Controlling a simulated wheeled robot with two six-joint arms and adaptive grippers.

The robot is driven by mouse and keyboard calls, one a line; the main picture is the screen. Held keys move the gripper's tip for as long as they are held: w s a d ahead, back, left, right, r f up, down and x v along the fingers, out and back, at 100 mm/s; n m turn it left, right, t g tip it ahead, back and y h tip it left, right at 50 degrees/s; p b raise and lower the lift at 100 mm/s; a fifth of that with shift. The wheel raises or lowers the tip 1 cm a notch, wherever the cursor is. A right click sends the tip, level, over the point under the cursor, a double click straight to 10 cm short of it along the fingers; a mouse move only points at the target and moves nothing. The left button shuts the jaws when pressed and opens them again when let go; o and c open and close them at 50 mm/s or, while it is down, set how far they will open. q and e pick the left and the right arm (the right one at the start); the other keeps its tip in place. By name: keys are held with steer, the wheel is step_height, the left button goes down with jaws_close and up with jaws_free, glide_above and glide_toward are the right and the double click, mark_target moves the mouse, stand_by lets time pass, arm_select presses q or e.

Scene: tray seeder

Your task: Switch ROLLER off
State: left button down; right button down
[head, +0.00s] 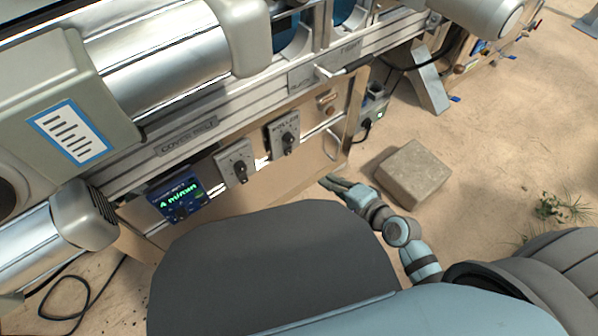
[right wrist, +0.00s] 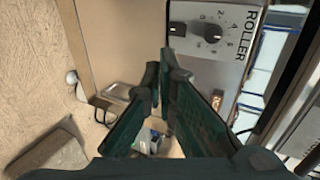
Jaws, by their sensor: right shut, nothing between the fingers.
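The ROLLER control box (head: 285,134) is a grey plate on the front of the machine in the head view. I cannot tell which way the switch is tipped. My right gripper (head: 328,181) is below and to the right of the box in the head view, apart from it. Its fingertips (right wrist: 168,68) are together and empty, beside the plate. My left gripper is not in view.
A similar dial box (head: 236,162) and a lit display (head: 176,200) sit to the left of the ROLLER box. A stone block (head: 412,174) lies on the sandy ground right of the gripper. A metal bar with a handle (head: 330,72) runs above the boxes.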

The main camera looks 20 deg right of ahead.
mark_target(291, 151)
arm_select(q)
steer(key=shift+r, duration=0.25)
arm_select(e)
steer(key=shift+r, duration=0.4)
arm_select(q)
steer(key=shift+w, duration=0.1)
arm_select(e)
steer(key=shift+w+f, duration=0.1)
steer(key=shift+w, duration=0.05)
